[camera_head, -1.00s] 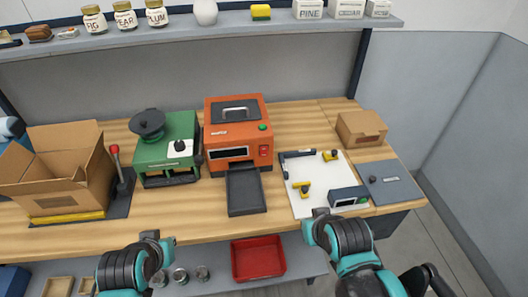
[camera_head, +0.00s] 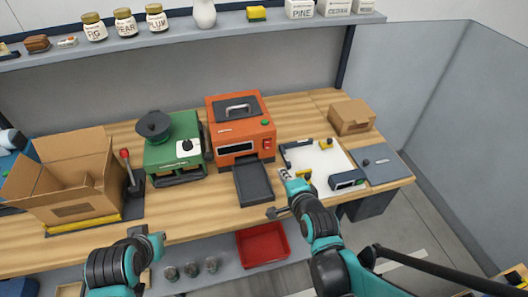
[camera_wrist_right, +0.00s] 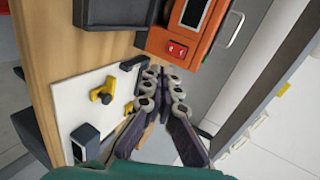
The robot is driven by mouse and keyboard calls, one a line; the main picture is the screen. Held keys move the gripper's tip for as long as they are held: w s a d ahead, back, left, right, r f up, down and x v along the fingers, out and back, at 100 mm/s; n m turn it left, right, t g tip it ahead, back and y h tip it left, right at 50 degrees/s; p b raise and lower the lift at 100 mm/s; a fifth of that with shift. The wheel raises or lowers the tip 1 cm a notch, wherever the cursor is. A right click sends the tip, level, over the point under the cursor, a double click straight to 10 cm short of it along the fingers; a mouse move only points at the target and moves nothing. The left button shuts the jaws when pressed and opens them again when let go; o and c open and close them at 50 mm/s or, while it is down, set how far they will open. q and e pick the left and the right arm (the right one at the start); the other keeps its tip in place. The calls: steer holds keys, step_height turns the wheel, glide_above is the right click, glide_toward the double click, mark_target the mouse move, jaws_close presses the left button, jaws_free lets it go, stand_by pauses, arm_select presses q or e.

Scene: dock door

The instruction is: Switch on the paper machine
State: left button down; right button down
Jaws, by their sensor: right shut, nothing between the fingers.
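An orange machine (camera_head: 240,137) stands mid-bench, with a red rocker switch (camera_head: 268,144) and a green button (camera_head: 265,122) on its right side and a dark tray (camera_head: 253,184) in front. I cannot read its label. My right gripper (camera_head: 286,175) is near the white board's left edge, right of the tray, apart from the switch. In the right wrist view the gripper (camera_wrist_right: 162,88) is shut and empty, with the red switch (camera_wrist_right: 177,50) beyond its fingertips. A green machine (camera_head: 173,153) stands left of the orange one.
A white board (camera_head: 320,160) with yellow pieces and a dark box lies at right. An open carton (camera_head: 75,180) and red-knobbed lever (camera_head: 126,156) stand at left. A closed carton (camera_head: 352,116) is at the back right. A red bin (camera_head: 262,244) sits below.

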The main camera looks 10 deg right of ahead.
steer(key=shift+r+m, duration=0.15)
steer(key=shift+m, duration=0.25)
steer(key=shift+w, duration=0.15)
steer(key=b, duration=0.5)
glide_toward(268, 149)
steer(key=f+x, duration=0.1)
steer(key=x, duration=0.5)
steer(key=shift+w+r, duration=0.2)
steer(key=shift+r, duration=0.1)
